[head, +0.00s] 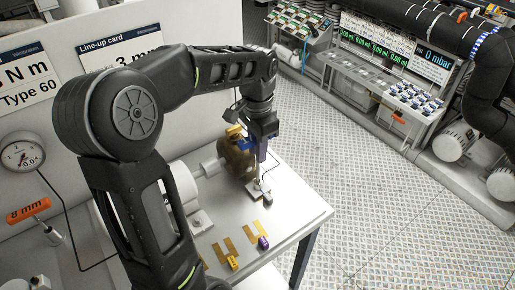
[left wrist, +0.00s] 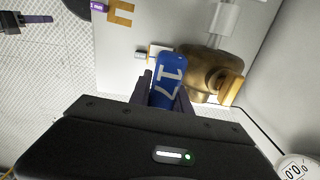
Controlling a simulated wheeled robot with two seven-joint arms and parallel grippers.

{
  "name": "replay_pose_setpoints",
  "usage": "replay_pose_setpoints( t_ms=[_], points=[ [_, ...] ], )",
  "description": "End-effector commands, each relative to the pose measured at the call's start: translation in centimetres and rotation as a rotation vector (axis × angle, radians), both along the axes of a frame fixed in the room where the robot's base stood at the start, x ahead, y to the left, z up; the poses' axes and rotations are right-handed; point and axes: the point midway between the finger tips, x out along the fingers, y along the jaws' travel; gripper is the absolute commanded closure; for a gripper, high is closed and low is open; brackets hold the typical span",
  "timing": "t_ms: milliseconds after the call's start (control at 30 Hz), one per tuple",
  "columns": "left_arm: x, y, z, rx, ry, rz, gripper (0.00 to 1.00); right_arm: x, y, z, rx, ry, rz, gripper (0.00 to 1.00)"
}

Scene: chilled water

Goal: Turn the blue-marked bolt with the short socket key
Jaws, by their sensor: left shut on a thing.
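My left gripper (head: 262,148) hangs at the end of my arm over the far part of the white bench, next to the brass body (head: 238,163). In the left wrist view its two fingers (left wrist: 165,98) are shut on a blue key handle (left wrist: 169,78) marked 17. The brass body (left wrist: 207,78) lies just right of the handle there. The key's working end is hidden, and I cannot tell whether it touches a bolt. I cannot make out the blue-marked bolt in either view. My right gripper is not in view.
A small plate (head: 256,189) with a dark piece lies below the gripper. An orange 8 mm key (head: 28,210) and a gauge (head: 22,155) are at left.

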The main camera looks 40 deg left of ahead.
Motion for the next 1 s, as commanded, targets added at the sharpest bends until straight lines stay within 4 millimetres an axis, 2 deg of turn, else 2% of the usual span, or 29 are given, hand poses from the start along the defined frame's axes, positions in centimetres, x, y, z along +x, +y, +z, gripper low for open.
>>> replay_pose_setpoints(
  t_ms=[167, 333, 567, 733, 1000],
  points=[
    [0.04, 0.02, 0.07, 0.0, -0.002, 0.012, 1.0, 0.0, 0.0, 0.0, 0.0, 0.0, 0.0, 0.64],
    [0.03, 0.0, 0.07, 0.0, -0.002, 0.112, 1.0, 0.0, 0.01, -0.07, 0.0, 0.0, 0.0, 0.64],
    [0.04, 0.0, 0.08, 0.0, -0.002, 0.119, 1.0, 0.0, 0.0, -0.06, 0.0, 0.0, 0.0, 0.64],
    [0.05, -0.06, 0.09, 0.0, -0.002, 0.22, 1.0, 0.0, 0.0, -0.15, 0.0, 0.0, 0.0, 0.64],
    [0.06, -0.05, 0.09, 0.0, -0.002, 0.24, 1.0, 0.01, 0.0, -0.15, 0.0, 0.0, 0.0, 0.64]
  ],
)
